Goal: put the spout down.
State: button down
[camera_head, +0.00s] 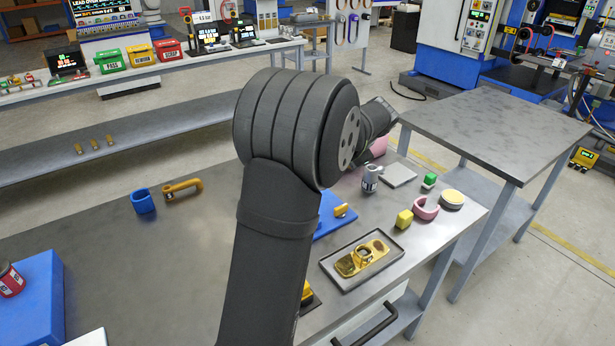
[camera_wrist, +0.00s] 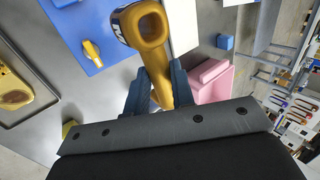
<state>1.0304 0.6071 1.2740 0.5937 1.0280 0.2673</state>
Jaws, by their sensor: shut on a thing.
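The yellow-orange spout (camera_wrist: 148,30) is in the wrist view, its wide rounded end at the top and its narrower part running down between my fingers. My gripper (camera_wrist: 158,92) is shut on that narrower part. A dark patch with white marks shows at the spout's left edge; I cannot tell whether it is on the spout or behind it. In the head view my own arm hides the fingers and the spout. A blue board (camera_head: 328,222) with a small yellow piece (camera_head: 342,210) lies beneath; the board also shows in the wrist view (camera_wrist: 72,22).
A grey tray (camera_head: 334,272) holds a gold part (camera_head: 360,257). Nearby are a grey canister (camera_head: 370,180), a pale plate (camera_head: 399,175), a yellow block (camera_head: 404,219), a pink curved piece (camera_head: 425,209) and a pink block (camera_wrist: 208,82). The bench's left middle is largely bare.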

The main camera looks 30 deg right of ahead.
jog(key=w+d, duration=0.3)
jog(key=w, duration=0.3)
jog(key=w+a+f, duration=0.1)
jog(key=w+f, duration=0.1)
jog(key=w, duration=0.1)
jog(key=w+a+f, duration=0.1)
jog(key=w+f, duration=0.1)
jog(key=w, duration=0.2)
jog(key=w+a+f, duration=0.1)
jog(key=w+f, duration=0.2)
jog(key=w, duration=0.1)
jog(key=shift+a, duration=0.15)
jog(key=shift+f, duration=2.05)
jog(key=shift+f, duration=0.15)
jog(key=c, duration=1.2)
grip_release()
jog(key=shift+c, duration=0.2)
